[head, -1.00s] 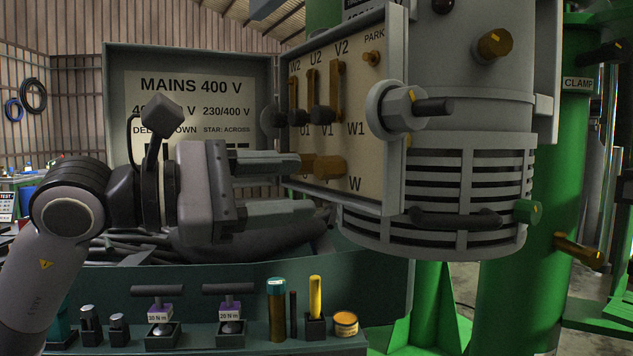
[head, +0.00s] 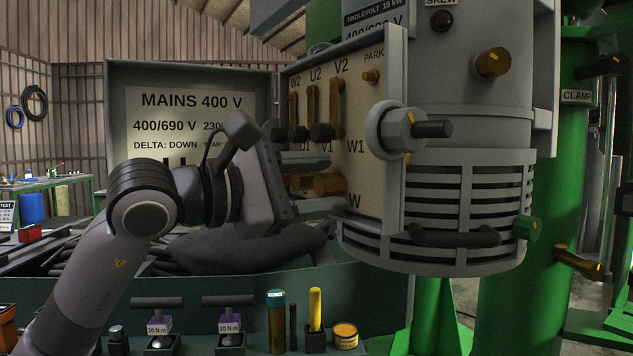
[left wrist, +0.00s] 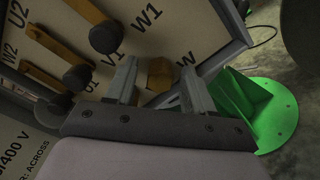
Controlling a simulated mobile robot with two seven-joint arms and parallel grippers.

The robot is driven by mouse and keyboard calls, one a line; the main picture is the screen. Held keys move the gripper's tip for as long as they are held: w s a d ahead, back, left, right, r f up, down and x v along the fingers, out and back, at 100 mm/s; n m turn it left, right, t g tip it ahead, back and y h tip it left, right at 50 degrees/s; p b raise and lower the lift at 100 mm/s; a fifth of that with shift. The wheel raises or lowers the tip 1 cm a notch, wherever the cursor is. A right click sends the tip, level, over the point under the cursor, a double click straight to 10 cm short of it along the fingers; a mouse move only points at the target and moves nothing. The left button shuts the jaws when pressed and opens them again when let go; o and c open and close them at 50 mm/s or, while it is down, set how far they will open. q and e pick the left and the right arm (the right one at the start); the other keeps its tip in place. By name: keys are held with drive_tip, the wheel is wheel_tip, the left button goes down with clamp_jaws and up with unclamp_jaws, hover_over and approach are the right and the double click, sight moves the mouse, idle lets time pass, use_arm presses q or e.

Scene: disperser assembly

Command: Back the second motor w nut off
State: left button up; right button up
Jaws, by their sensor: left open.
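The brass motor W nut (head: 328,185) sits on the terminal board (head: 368,150) beside the letter W, low on the panel. It also shows in the left wrist view (left wrist: 160,75), between my two fingers. My left gripper (head: 336,184) is open at the board, with one finger above the nut and one below in the head view. In the left wrist view my fingers (left wrist: 163,84) stand on either side of the nut. I cannot tell whether they touch it. My right gripper is in neither view.
Black-knobbed brass links (head: 337,90) sit above the nut on the board. A grey hexagonal fitting (head: 398,130) sticks out at the board's right edge. Below stands a green case (head: 380,290), with torque tools (head: 229,325) and small containers (head: 345,335) along its front.

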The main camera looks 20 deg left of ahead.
use_arm(q)
clamp_jaws()
